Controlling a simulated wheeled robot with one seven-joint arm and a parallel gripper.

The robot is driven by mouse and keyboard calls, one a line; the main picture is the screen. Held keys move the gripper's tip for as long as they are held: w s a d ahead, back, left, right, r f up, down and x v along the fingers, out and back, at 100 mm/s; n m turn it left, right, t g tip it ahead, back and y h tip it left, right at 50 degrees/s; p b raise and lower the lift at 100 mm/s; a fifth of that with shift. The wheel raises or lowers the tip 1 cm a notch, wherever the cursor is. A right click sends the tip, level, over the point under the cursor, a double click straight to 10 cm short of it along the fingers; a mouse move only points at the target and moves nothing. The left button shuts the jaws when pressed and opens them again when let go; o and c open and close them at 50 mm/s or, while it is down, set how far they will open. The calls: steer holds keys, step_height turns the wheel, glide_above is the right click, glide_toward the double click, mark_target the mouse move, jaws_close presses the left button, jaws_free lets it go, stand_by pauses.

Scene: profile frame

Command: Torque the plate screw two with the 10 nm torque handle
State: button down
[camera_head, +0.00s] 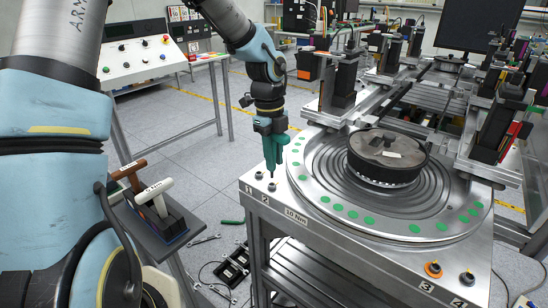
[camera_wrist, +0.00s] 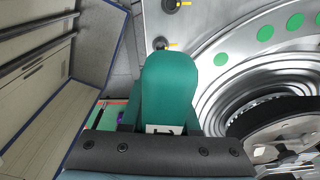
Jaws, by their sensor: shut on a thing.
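My gripper (camera_head: 270,122) is shut on a green torque handle (camera_head: 272,148), held upright with its thin shaft pointing down at the plate's left corner. The handle (camera_wrist: 170,90) fills the middle of the wrist view, with a white label near its lower end. Plate screw two (camera_head: 272,187) stands by the printed "2", directly under the shaft; I cannot tell whether the tip touches it. Screw one (camera_head: 259,175) is just to its left. In the wrist view, one screw (camera_wrist: 160,43) shows beyond the handle's rounded end and another screw (camera_wrist: 172,5) at the top edge.
A round metal turntable (camera_head: 330,205) with green dots and a black-rimmed hub (camera_head: 388,160) lies right of the handle. Screws three (camera_head: 433,268) and four (camera_head: 467,278) are at the front right. Brown (camera_head: 129,172) and white (camera_head: 154,191) T-handles stand in a holder at left.

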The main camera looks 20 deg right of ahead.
steer(key=shift+r+p, duration=1.1)
steer(key=shift+r, duration=0.25)
